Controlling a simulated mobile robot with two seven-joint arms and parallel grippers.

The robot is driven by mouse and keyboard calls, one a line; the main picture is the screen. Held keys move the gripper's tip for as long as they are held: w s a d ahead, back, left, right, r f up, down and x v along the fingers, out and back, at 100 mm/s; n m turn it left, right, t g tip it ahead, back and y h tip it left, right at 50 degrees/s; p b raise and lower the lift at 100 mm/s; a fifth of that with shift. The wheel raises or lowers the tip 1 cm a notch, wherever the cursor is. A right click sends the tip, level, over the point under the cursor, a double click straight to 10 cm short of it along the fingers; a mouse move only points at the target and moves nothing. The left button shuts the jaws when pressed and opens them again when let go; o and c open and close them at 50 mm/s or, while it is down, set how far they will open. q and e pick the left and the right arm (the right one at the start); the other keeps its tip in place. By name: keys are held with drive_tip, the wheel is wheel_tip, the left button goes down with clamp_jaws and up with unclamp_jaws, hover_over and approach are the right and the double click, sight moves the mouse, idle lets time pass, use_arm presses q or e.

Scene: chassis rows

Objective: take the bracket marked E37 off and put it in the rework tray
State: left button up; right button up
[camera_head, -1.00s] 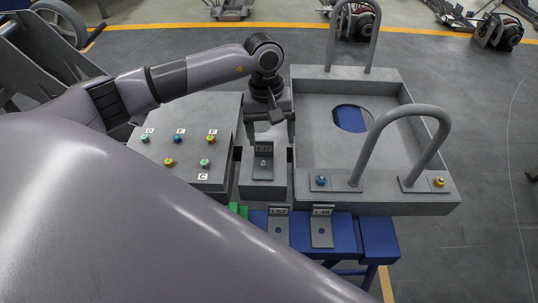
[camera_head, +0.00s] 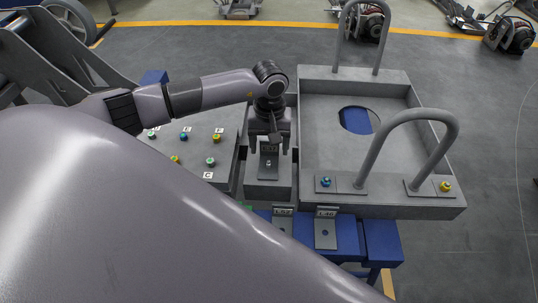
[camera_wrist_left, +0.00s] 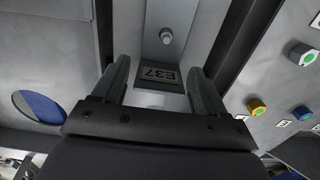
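The bracket marked E37 (camera_head: 268,163) is a grey metal plate with an upright labelled tab, seated on a grey block (camera_head: 268,187). In the left wrist view the bracket plate (camera_wrist_left: 178,22), a round stud and the E37 label show upside down. My left gripper (camera_head: 271,143) is above the bracket's tab. In the wrist view its two fingers (camera_wrist_left: 160,70) are apart, one on each side of the label, with gaps visible. My right gripper is out of view. A large grey tray (camera_head: 311,130) with two hoop handles stands right of the block; I read no rework label on it.
Two other labelled brackets, one (camera_head: 326,234) marked like L-40, stand on the blue bench (camera_head: 380,243) in front. A grey panel with coloured buttons (camera_head: 211,162) lies left of the block. The tray's hoop handles (camera_head: 445,130) rise high. My own arm covers the lower left.

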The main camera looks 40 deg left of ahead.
use_arm(q)
drive_tip(key=c, duration=0.8)
wheel_tip(320, 180, up, 20)
